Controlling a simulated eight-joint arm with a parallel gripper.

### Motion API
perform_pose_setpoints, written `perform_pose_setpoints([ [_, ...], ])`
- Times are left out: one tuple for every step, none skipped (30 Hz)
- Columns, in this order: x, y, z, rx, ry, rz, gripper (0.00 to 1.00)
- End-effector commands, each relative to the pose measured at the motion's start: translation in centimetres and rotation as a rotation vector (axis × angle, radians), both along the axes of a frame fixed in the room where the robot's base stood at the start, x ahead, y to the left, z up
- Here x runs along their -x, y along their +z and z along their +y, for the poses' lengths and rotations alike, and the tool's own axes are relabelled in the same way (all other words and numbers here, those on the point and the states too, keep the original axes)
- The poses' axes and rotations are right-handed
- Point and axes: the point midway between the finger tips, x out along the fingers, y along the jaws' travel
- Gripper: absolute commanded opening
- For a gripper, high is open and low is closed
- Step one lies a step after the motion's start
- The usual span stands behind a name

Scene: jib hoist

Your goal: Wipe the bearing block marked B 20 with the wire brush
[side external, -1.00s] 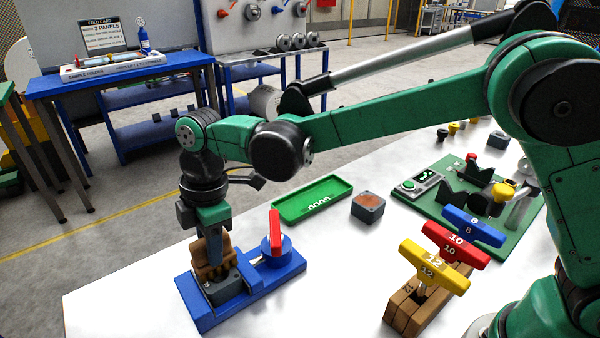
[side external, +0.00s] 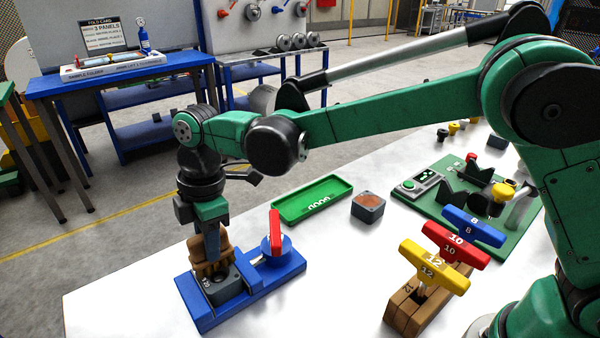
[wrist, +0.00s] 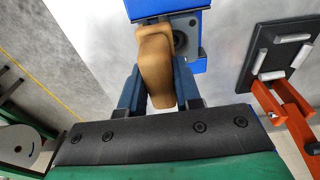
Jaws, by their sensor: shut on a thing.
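My gripper (side external: 213,238) is shut on the brown handle of the wire brush (side external: 208,262), which is held upright with its bristle end down. A dark grey bearing block (side external: 224,287) sits in the blue clamp fixture (side external: 205,318), which has a red lever (side external: 275,233). The brush is over the far side of this block; I cannot tell if the bristles touch it. The block's front marking is too small to read surely. In the wrist view the brush handle (wrist: 155,62) is between my fingers (wrist: 158,88) and hides part of the block.
Another grey block (side external: 368,210) with a rust-brown top stands right of the green tray (side external: 313,199). T-handled tools marked 8, 10 and 12 (side external: 434,268) stand in a wooden holder. A green board (side external: 440,205) with fixtures is at the right. White table is clear between fixture and tool holder.

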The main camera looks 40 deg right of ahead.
Motion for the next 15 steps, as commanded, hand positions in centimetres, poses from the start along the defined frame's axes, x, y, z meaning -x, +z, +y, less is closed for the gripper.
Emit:
perform_pose_setpoints([
  [-0.5,-0.1,0.0,0.0,-0.001,0.0,0.0],
  [-0.8,-0.2,0.0,0.0,-0.001,0.0,0.0],
  [-1.2,-0.2,0.0,0.0,-0.001,0.0,0.0],
  [-1.4,0.0,0.0,0.0,-0.001,0.0,0.0],
  [-1.7,0.0,0.0,0.0,-0.001,0.0,0.0],
  [-1.8,0.1,0.0,0.0,0.0,0.0,0.0],
  [-1.7,0.2,0.0,0.0,0.0,0.0,0.0],
  [-1.7,0.7,0.0,0.0,0.0,0.0,0.0],
  [-1.6,1.7,0.0,0.0,0.0,0.0,0.0],
  [-1.7,1.9,0.0,0.0,0.0,0.0,0.0],
  [-1.7,2.1,0.0,0.0,0.0,0.0,0.0],
  [-1.6,2.5,0.0,0.0,0.0,0.0,0.0],
  [-1.6,2.7,0.0,0.0,0.0,0.0,0.0],
  [-1.6,3.0,0.0,0.0,0.0,0.0,0.0],
  [-1.7,3.4,0.0,0.0,0.0,0.0,0.0],
])
